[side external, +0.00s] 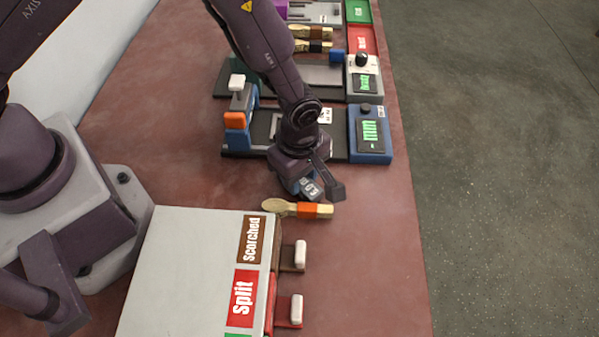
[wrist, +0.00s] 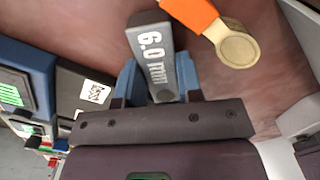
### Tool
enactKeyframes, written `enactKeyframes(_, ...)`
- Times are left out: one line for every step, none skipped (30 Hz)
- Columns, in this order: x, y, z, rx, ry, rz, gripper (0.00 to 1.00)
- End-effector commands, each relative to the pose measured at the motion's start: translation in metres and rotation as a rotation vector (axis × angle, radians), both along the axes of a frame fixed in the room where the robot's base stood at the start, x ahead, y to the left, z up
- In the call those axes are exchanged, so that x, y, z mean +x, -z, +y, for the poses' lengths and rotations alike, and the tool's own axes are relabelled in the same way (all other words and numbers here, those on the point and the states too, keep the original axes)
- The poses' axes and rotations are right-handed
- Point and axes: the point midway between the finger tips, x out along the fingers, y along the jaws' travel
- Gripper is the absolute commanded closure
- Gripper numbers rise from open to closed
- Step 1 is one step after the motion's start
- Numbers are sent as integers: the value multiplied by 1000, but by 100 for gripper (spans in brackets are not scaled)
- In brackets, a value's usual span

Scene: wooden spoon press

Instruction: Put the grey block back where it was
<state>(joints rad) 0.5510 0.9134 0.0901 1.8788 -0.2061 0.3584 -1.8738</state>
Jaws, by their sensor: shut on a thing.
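The grey block (wrist: 153,55), marked "6.0 mm", is between the blue fingers of my gripper (wrist: 157,82) in the wrist view. In the side view my gripper (side external: 305,182) is shut on the block (side external: 311,189), low over the red table, just behind a wooden spoon with an orange band (side external: 313,210). That spoon also shows in the wrist view (wrist: 238,48), close to the block's right side. The arm partly hides the block in the side view, and I cannot tell whether it touches the table.
A blue press with a green display (side external: 371,135) stands behind my gripper, with more machines and spoons farther back. A grey-white cabinet (side external: 190,265) labelled Scorched and Split, with white-handled drawers (side external: 300,253), is in front. Bare table (side external: 375,250) lies to the right.

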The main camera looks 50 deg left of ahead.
Motion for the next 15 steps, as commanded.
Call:
enactKeyframes(0, -1, 0, -1, 0, -1, 100)
enactKeyframes(0, -1, 0, -1, 0, -1, 100)
enactKeyframes(0, -1, 0, -1, 0, -1, 100)
enactKeyframes(0, 0, 0, -1, 0, -1, 100)
enactKeyframes(0, 0, 0, 0, 0, -1, 100)
enactKeyframes(0, 2, 0, 0, -1, 0, 100)
enactKeyframes(0, 3, 0, 0, -1, -1, 100)
enactKeyframes(0, 2, 0, -1, -1, -1, 60)
enactKeyframes(0, 2, 0, -1, -1, -1, 50)
enactKeyframes(0, 2, 0, -1, -1, -1, 44)
enactKeyframes(0, 2, 0, 0, -1, -1, 41)
enactKeyframes(0, 2, 0, 0, -1, 0, 41)
enactKeyframes(0, 2, 0, 0, -1, 0, 41)
enactKeyframes(0, 2, 0, 0, 0, 0, 41)
enactKeyframes(0, 2, 0, 0, 0, 0, 41)
